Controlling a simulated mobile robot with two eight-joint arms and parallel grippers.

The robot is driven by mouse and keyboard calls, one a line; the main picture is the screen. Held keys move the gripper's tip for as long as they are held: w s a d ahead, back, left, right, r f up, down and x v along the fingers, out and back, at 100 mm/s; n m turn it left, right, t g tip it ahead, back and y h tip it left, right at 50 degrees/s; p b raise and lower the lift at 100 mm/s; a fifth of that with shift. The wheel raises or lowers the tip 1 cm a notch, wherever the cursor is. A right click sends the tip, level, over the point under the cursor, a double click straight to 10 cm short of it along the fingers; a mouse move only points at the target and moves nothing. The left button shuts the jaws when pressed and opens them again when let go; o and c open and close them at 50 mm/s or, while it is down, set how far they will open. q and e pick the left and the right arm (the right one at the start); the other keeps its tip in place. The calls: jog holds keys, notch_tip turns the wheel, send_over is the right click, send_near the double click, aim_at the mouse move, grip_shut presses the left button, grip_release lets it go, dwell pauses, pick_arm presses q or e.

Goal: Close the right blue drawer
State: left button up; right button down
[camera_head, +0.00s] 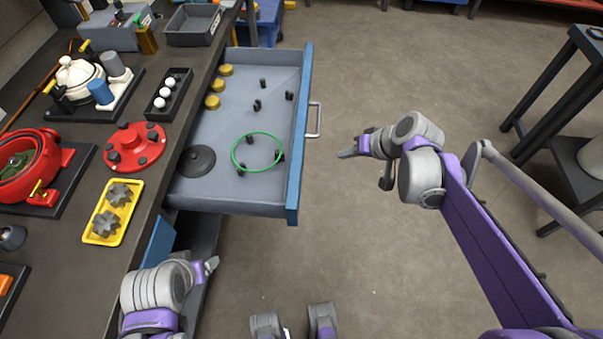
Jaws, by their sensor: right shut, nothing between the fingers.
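A blue-fronted drawer (299,140) is pulled far out from the workbench on the left, with a silver handle (314,120) on its outer face. Inside it are yellow discs (219,86), several small black parts (257,105), a green ring (257,152) and a dark round disc (196,161). My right gripper (348,154) is shut and empty, in front of the drawer's face to the right of the handle, apart from it. My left gripper (212,264) is below the drawer's near side, close to another blue panel (160,243); its finger gap is not clear.
The bench top (160,150) carries a red round part (136,147), a yellow tray (112,212) with gears, a black tray of white balls (168,95) and a grey bin (192,25). A dark rack (565,120) stands at right. The floor between is clear.

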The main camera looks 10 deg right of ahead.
jog(key=w+a+f+b, duration=0.1)
jog(key=w+a+f, duration=0.5)
jog(key=a+f, duration=0.1)
jog(key=shift+w+f+b, duration=0.3)
jog(key=shift+w+f, duration=0.05)
jog(key=shift+f, duration=0.35)
jog(key=shift+a, duration=0.1)
jog(key=w+a, duration=0.3)
jog(key=a, duration=0.7)
jog(key=w+a, duration=0.2)
jog(key=a, duration=0.8)
jog(key=w+a, duration=0.3)
jog(key=a, duration=0.7)
jog(key=shift+w+a, duration=0.3)
jog(key=shift+w, duration=0.05)
jog(key=shift+w+a+r, duration=0.1)
jog(key=shift+a, duration=0.3)
